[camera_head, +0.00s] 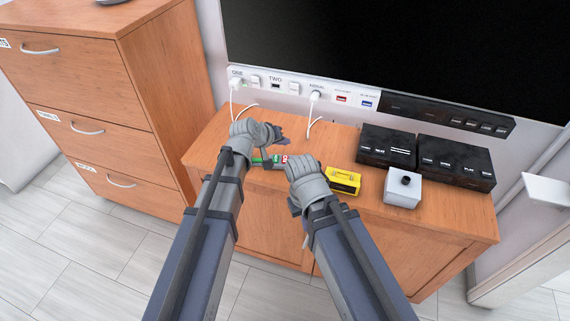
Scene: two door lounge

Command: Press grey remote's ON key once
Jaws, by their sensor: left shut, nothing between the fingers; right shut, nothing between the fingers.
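A small grey remote (267,163) with green and red marks on it shows between my two hands, above or on the left part of the wooden cabinet top. Its right end is partly covered by my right gripper (291,164), which is shut beside or against it. I cannot tell whether they touch. My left gripper (273,133) is shut and empty, just above and behind the remote in the picture. The lettering on the keys is too small to read, so I cannot tell the ON key for sure.
A yellow device (344,180), a white box with a black knob (402,190) and two black boxes (386,147) (456,162) stand on the cabinet top (440,215). A socket strip (295,87) with plugged white cables runs behind, below a large screen (400,45). A drawer unit (90,90) stands left.

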